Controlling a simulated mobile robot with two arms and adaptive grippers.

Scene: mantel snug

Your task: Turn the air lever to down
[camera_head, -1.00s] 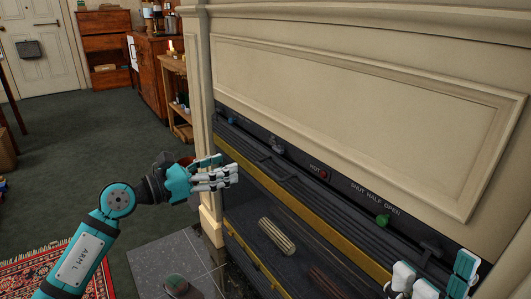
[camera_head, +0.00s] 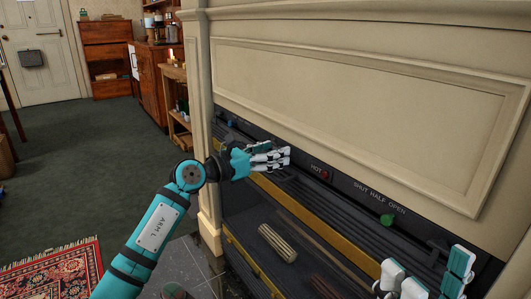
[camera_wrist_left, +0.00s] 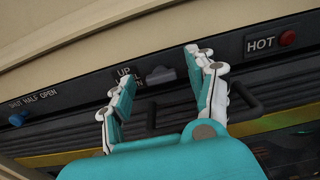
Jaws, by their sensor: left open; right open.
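The air lever (camera_wrist_left: 160,76) is a small grey tab by a white UP/DOWN label on the dark stove panel. Part of the label is covered by a finger, and I cannot tell the lever's exact position. In the wrist view my left gripper (camera_wrist_left: 161,68) is open, with one finger on each side of the lever. I cannot tell whether either finger touches it. In the head view my left gripper (camera_head: 277,158) is in front of the panel and hides the lever. My right gripper (camera_head: 426,268) is open and empty at the lower right.
A black handle (camera_wrist_left: 168,116) stands out below the lever. A pale log (camera_head: 277,243) lies in the stove front. Open carpet lies left.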

